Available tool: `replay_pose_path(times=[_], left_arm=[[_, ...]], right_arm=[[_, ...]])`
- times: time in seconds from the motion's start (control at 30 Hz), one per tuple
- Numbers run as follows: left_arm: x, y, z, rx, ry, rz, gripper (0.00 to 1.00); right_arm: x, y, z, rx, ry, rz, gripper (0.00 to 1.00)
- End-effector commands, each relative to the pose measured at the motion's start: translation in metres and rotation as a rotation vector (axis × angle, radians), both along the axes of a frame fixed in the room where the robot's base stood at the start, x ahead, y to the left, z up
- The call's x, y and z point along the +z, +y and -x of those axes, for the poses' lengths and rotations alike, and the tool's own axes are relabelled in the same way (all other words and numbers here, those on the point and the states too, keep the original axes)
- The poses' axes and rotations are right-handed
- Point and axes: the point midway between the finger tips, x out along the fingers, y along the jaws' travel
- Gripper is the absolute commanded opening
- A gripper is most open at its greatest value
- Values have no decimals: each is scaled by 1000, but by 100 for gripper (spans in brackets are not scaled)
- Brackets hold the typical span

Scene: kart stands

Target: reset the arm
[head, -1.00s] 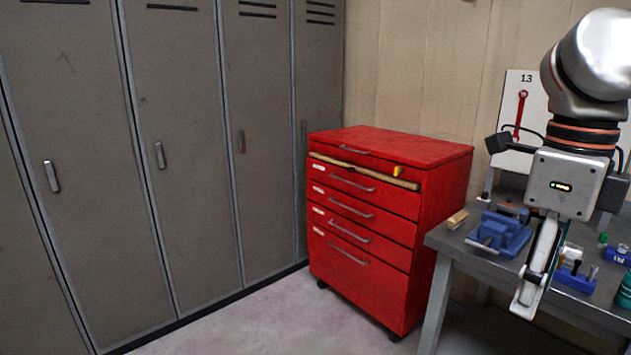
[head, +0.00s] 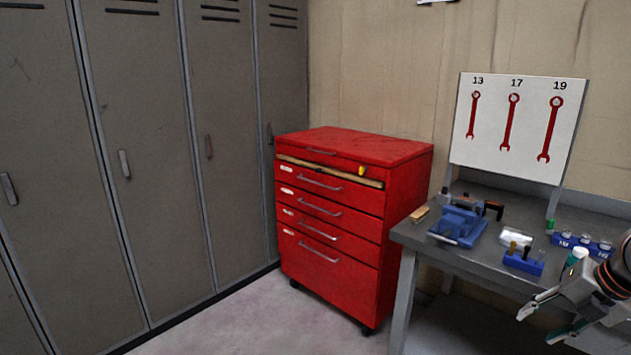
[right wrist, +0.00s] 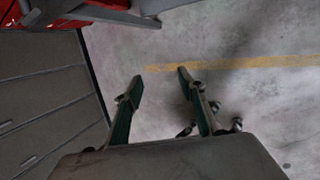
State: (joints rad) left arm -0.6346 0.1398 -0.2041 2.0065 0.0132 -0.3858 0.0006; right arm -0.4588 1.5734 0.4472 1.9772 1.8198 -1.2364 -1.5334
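My right gripper (head: 536,327) is at the lower right of the head view, in front of the grey workbench. Its two fingers point left and stand apart with nothing between them. In the right wrist view the fingers (right wrist: 159,79) are also spread and empty, over bare concrete floor with a yellow line. My left gripper is in neither view.
The workbench (head: 413,233) carries a blue vise (head: 458,226), a blue holder (head: 524,262) and a blue socket rack (head: 583,245). A wrench board (head: 516,127) stands behind. A red tool cabinet (head: 340,240) and grey lockers (head: 150,200) are left. Floor before the cabinet is clear.

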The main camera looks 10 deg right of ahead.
Motion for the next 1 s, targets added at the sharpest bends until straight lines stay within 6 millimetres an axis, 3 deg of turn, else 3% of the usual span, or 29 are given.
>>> replay_pose_path(times=[0.1, 0.23, 0.37, 0.47, 0.6, 0.73, 0.87, 1.0], left_arm=[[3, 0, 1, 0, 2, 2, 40], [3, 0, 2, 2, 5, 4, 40], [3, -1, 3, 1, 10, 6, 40], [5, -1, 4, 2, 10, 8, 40], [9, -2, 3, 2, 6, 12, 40], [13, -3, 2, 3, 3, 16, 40], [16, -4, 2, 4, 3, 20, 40], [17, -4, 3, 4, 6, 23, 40]], right_arm=[[-60, -19, 17, -231, -17, -108, 40], [-123, -25, 40, -464, -35, -224, 40], [-182, -12, 68, -675, -47, -346, 40], [-223, 9, 89, -822, -57, -446, 40], [-270, 56, 118, -1010, -63, -601, 40], [-299, 115, 142, -1164, -60, -759, 40], [-312, 184, 159, -1300, -50, -935, 40], [-309, 252, 166, -1405, -34, -1111, 40]])
